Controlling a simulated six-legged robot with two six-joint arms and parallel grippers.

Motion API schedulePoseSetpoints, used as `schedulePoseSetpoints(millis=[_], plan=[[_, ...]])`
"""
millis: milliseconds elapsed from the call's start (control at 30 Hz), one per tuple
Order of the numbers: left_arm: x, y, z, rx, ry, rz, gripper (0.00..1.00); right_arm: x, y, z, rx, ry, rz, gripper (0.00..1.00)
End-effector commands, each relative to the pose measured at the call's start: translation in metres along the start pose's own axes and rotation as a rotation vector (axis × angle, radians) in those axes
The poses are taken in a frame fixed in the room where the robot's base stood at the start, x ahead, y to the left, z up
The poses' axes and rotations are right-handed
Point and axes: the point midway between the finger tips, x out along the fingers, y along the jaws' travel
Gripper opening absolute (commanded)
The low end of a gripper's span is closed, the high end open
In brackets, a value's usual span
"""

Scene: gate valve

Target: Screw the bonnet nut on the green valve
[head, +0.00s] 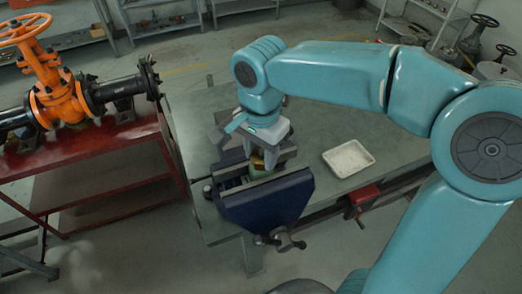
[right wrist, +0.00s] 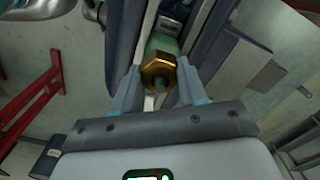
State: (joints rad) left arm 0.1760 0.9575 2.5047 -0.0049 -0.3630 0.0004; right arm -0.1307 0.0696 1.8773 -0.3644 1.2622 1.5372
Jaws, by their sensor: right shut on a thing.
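The brass bonnet nut (right wrist: 158,72) is a hexagon with a stem end at its centre, on top of the green valve (right wrist: 162,42). In the head view a little of the nut (head: 257,163) shows below my right gripper (head: 262,152), and the green valve body (head: 262,177) sits between the jaws of the blue vise (head: 268,203). My right gripper points down over the vise. In the right wrist view its two fingers (right wrist: 158,88) stand on either side of the nut, shut on it. Most of the valve is hidden by the vise and gripper. My left gripper is not in view.
The vise is on a grey-green workbench (head: 210,105). A white tray (head: 348,159) lies right of it, and a red clamp (head: 362,198) is at the bench's front edge. An orange valve (head: 55,95) on black pipe stands on a red bench (head: 90,150) at left.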

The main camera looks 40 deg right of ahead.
Motion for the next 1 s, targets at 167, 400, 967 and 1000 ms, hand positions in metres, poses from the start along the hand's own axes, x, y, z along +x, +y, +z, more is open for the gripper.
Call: schedulePoseSetpoints(millis=[167,400,967,1000], plan=[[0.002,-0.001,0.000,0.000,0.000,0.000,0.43,0.002,0.000,0.000,0.000,0.000,0.000,0.08],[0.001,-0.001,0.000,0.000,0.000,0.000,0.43,0.002,0.000,0.000,0.000,0.000,0.000,0.08],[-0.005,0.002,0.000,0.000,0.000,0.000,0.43,-0.006,0.000,0.000,0.000,0.000,0.000,0.72],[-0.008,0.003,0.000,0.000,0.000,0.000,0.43,-0.009,0.000,0.000,0.000,0.000,0.000,0.72]])
